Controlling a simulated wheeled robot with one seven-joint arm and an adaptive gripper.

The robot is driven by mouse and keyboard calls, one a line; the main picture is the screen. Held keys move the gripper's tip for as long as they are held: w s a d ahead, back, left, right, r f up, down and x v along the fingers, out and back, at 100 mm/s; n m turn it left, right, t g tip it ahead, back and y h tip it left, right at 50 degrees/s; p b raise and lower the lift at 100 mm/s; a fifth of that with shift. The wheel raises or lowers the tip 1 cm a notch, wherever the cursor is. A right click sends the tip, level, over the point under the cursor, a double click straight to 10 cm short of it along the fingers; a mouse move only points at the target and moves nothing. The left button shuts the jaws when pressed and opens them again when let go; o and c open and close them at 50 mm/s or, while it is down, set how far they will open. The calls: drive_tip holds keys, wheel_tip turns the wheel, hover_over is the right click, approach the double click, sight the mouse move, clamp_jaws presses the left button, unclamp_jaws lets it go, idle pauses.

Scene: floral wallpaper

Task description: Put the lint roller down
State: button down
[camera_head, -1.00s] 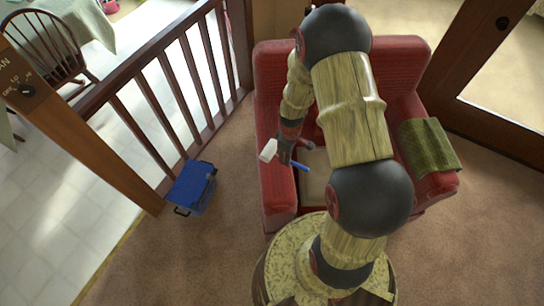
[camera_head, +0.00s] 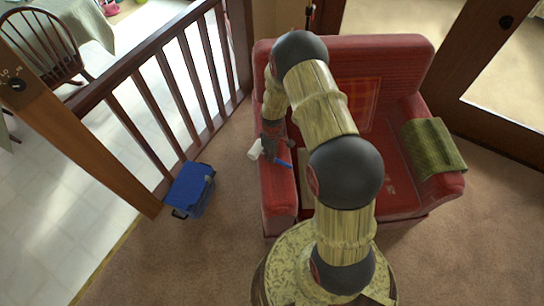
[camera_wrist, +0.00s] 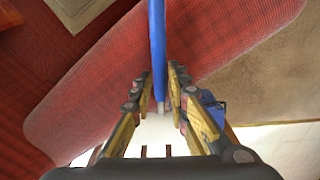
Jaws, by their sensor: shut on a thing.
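The lint roller has a white roll (camera_head: 254,149) and a thin blue handle (camera_head: 284,163). My gripper (camera_head: 271,150) is shut on it, over the left armrest (camera_head: 277,200) of the red armchair. In the wrist view, the blue handle (camera_wrist: 157,45) points away from me between the fingers of my gripper (camera_wrist: 160,95). The white roll (camera_wrist: 155,137) lies nearer the palm, partly hidden by the fingers. The red armrest (camera_wrist: 85,105) fills much of the view beneath the handle. I cannot tell whether the roller touches the armrest.
A blue toolbox (camera_head: 192,188) stands on the carpet left of the chair, beside a wooden railing (camera_head: 165,75). A green cloth (camera_head: 432,147) hangs over the right armrest. A plaid cushion (camera_head: 355,103) leans on the chair back. Open carpet (camera_head: 190,260) lies in front.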

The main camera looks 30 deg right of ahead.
drive_tip(key=c, duration=1.7)
unclamp_jaws()
drive_tip(key=shift+f, duration=0.1)
drive_tip(key=shift+c, duration=0.2)
